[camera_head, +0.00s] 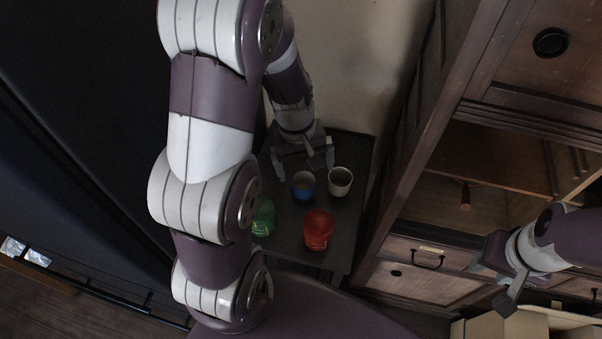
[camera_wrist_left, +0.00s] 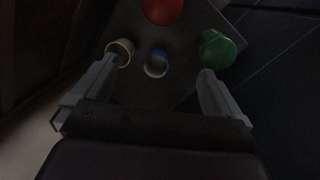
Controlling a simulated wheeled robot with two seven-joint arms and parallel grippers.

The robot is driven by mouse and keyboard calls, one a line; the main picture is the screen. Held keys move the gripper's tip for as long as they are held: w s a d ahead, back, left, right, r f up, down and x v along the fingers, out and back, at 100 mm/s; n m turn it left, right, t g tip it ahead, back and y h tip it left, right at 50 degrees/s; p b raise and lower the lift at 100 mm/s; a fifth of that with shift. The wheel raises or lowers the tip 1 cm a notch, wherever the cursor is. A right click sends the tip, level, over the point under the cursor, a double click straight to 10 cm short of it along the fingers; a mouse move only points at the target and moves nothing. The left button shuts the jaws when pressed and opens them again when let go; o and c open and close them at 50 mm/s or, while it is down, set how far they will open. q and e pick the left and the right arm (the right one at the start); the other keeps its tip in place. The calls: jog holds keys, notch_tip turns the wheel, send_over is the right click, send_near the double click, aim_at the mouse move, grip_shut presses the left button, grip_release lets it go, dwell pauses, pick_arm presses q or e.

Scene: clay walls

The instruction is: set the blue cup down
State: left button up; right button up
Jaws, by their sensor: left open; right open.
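The blue cup (camera_head: 303,186) stands upright on a small dark table (camera_head: 337,258), between a cream cup and a green object. My left gripper (camera_head: 303,174) is open just behind the blue cup, its fingers apart and not closed on it. In the left wrist view the blue cup (camera_wrist_left: 156,64) shows ahead of and between the open fingers of the left gripper (camera_wrist_left: 158,85). My right gripper (camera_head: 496,280) is at the right, far from the cup, by the wooden cabinet, and it is open and empty.
A cream cup (camera_head: 340,181) stands right of the blue cup. A red cup-like object (camera_head: 319,230) and a green object (camera_head: 263,219) stand nearer the front. A wooden cabinet (camera_head: 425,270) borders the table on the right, a wall (camera_head: 345,60) behind. A large dark surface (camera_head: 80,130) lies left.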

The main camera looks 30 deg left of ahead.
pick_arm(q)
jog(key=s+d+r+m+t+y, duration=0.1)
jog(key=s+d+r+m, duration=0.3)
jog(key=s+m, duration=0.25)
jog(key=n+h+b, duration=0.4)
jog(key=n+b, duration=0.1)
jog(key=n, duration=1.4)
send_near(306, 185)
notch_tip(306, 185, up, 7)
jog(key=s, duration=0.3)
jog(key=x, duration=0.4)
jog(key=b+x, duration=0.1)
jog(key=x, duration=0.8)
jog(key=shift+w+b, duration=0.3)
jog(key=shift+b, duration=0.1)
jog(key=shift+c, duration=0.3)
pick_arm(e)
notch_tip(306, 185, down, 7)
jog(key=shift+s+r, duration=0.15)
jog(key=shift+s, duration=0.05)
pick_arm(q)
jog(key=c, duration=1.1)
